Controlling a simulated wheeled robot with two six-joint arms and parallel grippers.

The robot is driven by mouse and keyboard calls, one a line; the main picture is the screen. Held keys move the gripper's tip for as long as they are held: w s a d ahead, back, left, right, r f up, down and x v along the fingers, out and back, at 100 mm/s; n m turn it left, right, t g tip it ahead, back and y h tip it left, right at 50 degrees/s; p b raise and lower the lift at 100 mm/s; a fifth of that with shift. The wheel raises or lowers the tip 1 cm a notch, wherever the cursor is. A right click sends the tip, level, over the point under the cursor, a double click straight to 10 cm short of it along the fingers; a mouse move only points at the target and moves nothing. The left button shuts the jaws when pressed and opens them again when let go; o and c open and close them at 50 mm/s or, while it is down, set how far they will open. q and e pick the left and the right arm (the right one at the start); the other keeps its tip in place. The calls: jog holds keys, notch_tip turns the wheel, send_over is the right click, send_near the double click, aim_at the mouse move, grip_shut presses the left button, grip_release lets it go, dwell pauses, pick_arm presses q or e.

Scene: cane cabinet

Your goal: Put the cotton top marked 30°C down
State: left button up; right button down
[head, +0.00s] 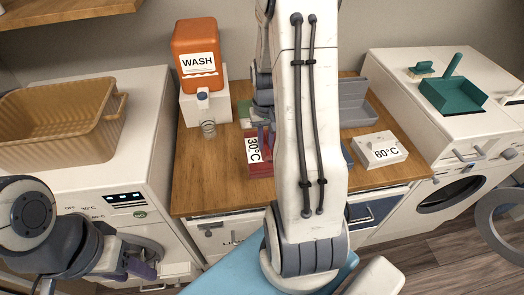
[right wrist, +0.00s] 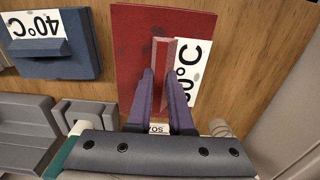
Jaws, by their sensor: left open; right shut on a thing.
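The red cotton top marked 30°C (head: 261,162) is a flat red slab with a raised grip bar and a white label, at the front left of the wooden counter. In the right wrist view the red slab (right wrist: 135,40) lies over the wood, its label partly covered by the bar and fingers. My right gripper (right wrist: 163,78) is shut on its bar. Whether the slab bears fully on the wood I cannot tell. In the head view my right arm hides part of the counter. My left gripper (head: 142,262) is open and empty, low at the left, away from the counter.
A white 60°C piece (head: 372,158) lies at the counter's right. A blue 40°C piece (right wrist: 60,62) lies beside the red one. An orange WASH bottle (head: 194,45), a tan basket (head: 50,125) and a teal dustpan (head: 453,97) stand around. Bare wood (head: 205,180) shows at left.

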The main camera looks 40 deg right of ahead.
aim_at(260, 155)
jog(key=shift+w+a+f, duration=0.3)
jog(key=shift+a+f, duration=0.2)
jog(key=shift+a, duration=0.3)
jog(key=shift+f+p, duration=0.55)
jog(key=shift+f, duration=1.5)
jog(key=c, duration=0.8)
grip_release()
jog(key=shift+f, duration=0.1)
